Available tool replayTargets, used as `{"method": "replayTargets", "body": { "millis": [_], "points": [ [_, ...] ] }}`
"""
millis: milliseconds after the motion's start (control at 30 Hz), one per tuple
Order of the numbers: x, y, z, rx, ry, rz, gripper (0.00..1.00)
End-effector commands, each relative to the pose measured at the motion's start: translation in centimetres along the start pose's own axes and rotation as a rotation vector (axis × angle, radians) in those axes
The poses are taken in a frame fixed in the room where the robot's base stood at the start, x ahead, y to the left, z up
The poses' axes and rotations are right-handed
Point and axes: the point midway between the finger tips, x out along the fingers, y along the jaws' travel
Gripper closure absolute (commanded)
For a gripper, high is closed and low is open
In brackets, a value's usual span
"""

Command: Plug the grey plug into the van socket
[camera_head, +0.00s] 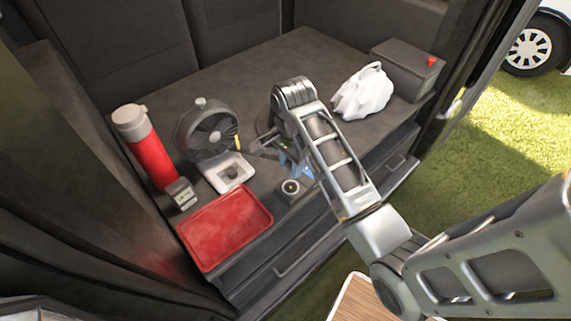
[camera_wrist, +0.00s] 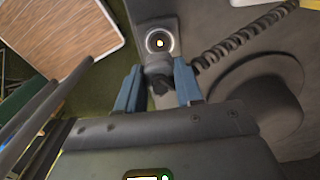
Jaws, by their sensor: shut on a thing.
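The van socket (camera_head: 290,187) is a dark block with a round pale-ringed opening at the front edge of the dark counter. In the wrist view the socket (camera_wrist: 159,42) lies just beyond my fingertips, its ring fully visible. My gripper (camera_wrist: 158,72) has its blue fingers shut on the dark grey plug (camera_wrist: 157,68). The plug's front end points toward the socket and appears outside the opening; the exact gap cannot be told. In the head view my gripper (camera_head: 296,165) is just behind and right of the socket, and the plug is hard to make out there.
A coiled black cable (camera_wrist: 240,38) and a dark round brimmed thing (camera_wrist: 270,100) lie right in the wrist view. A white bag (camera_head: 363,92) and grey box (camera_head: 407,68) stand right.

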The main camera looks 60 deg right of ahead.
Motion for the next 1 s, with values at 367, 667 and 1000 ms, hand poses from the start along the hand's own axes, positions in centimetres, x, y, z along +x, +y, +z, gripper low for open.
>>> {"method": "replayTargets", "body": {
  "millis": [367,667,1000],
  "points": [
    [0.6,0.0,0.1,-0.004,0.0,0.003,0.91],
    [3.1,0.1,0.1,-0.004,0.0,0.003,0.91],
    [5.4,0.0,0.1,-0.005,0.0,0.001,0.91]
  ]
}}
